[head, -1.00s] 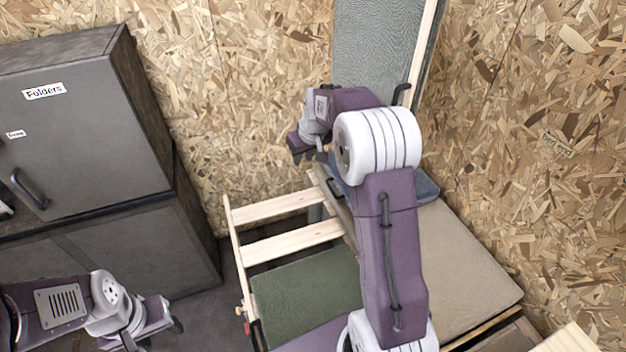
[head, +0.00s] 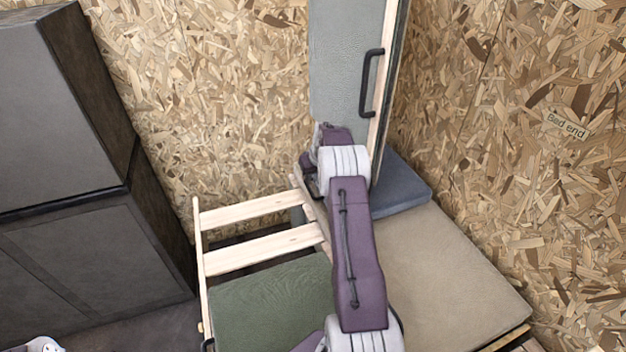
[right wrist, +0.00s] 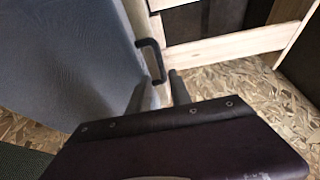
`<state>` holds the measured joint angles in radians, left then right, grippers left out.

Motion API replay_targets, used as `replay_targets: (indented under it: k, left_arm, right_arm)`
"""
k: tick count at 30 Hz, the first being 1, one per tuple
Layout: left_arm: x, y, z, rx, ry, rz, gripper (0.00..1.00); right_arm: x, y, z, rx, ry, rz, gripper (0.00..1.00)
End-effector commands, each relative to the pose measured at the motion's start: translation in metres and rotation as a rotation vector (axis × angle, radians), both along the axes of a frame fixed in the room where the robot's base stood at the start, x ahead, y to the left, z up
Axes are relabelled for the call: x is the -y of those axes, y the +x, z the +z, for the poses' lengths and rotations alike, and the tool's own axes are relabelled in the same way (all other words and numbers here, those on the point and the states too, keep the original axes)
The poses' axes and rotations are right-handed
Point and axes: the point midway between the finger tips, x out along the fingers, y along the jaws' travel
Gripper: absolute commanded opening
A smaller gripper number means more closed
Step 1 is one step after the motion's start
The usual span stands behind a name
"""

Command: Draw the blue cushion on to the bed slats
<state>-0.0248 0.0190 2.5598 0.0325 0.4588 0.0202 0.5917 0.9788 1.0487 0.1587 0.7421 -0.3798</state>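The blue cushion (head: 405,187) lies flat at the far end of the bed, partly hidden by my right arm and the upright grey panel. A large blue-grey surface, apparently this cushion (right wrist: 70,55), fills the left of the right wrist view, with a black handle (right wrist: 150,58) at its edge. The pale wooden bed slats (head: 265,246) are left of my right arm. My right gripper (right wrist: 158,95) has its two dark fingers apart, close to the handle; contact is unclear. In the head view it is mostly hidden by its wrist. My left gripper is out of view.
A beige cushion (head: 455,275) lies right of my arm and a green cushion (head: 270,303) in front of the slats. A grey panel (head: 340,60) with a black handle stands upright behind. Dark cabinets (head: 75,260) are at left. Chipboard walls (head: 235,110) close the back and right.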

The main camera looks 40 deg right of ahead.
Motion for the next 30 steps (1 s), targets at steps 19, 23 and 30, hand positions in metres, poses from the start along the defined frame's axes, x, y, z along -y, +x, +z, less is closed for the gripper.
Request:
replay_targets:
  k: [19,23,30]
  left_arm:
    - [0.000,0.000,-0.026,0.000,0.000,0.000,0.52]
    - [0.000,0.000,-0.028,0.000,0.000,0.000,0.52]
    - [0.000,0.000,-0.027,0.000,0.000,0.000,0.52]
  right_arm:
    - [0.009,0.029,-0.076,0.000,0.001,0.001,0.25]
    - [0.010,0.032,-0.083,0.000,0.000,0.001,0.25]
    - [0.010,0.033,-0.083,0.000,0.000,0.001,0.25]
